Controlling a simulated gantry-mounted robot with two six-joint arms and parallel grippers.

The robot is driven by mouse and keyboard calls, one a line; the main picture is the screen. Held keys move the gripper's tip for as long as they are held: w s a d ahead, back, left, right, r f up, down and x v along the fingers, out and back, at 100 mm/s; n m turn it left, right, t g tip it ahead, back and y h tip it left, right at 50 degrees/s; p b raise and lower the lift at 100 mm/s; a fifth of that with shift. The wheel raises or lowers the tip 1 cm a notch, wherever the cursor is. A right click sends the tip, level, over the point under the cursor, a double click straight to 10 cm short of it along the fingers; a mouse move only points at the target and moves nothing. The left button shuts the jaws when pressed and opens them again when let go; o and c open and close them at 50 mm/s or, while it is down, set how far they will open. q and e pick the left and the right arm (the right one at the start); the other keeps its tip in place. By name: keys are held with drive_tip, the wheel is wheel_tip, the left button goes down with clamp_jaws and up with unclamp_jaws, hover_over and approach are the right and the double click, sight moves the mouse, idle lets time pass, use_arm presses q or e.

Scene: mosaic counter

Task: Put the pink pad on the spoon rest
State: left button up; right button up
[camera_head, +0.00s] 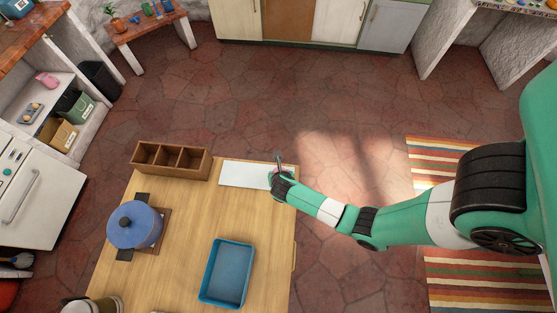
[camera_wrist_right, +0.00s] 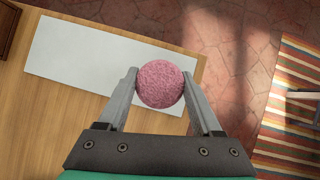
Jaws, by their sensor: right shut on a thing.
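The pink pad (camera_wrist_right: 160,84) is round with a rough surface. My right gripper (camera_wrist_right: 161,90) is shut on it, one finger on each side. In the head view my right gripper (camera_head: 280,166) is at the right end of a flat white rectangular board (camera_head: 240,173), near the table's far right corner. The wrist view shows the pad in front of the right part of the white board (camera_wrist_right: 90,58); its height above the board is hard to tell. No thing in view is clearly a spoon rest. My left gripper is not in view.
A brown three-compartment box (camera_head: 170,161) stands left of the white board. A blue lidded pot (camera_head: 135,226) sits on a wooden trivet at the left. A blue tray (camera_head: 215,300) lies towards the front. The middle of the wooden table (camera_head: 205,210) is clear.

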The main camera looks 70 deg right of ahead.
drive_tip(key=shift+w+d+f, duration=0.25)
drive_tip(key=shift+d+f, duration=0.1)
drive_tip(key=shift+f, duration=0.15)
drive_tip(key=shift+d+f, duration=0.15)
drive_tip(key=shift+f, duration=0.05)
drive_tip(key=shift+w+f+b, duration=0.1)
drive_tip(key=shift+f+b, duration=0.65)
drive_tip(key=shift+f, duration=0.85)
drive_tip(key=shift+f, duration=0.2)
drive_tip(key=o, duration=1.3)
drive_tip(key=shift+r, duration=0.1)
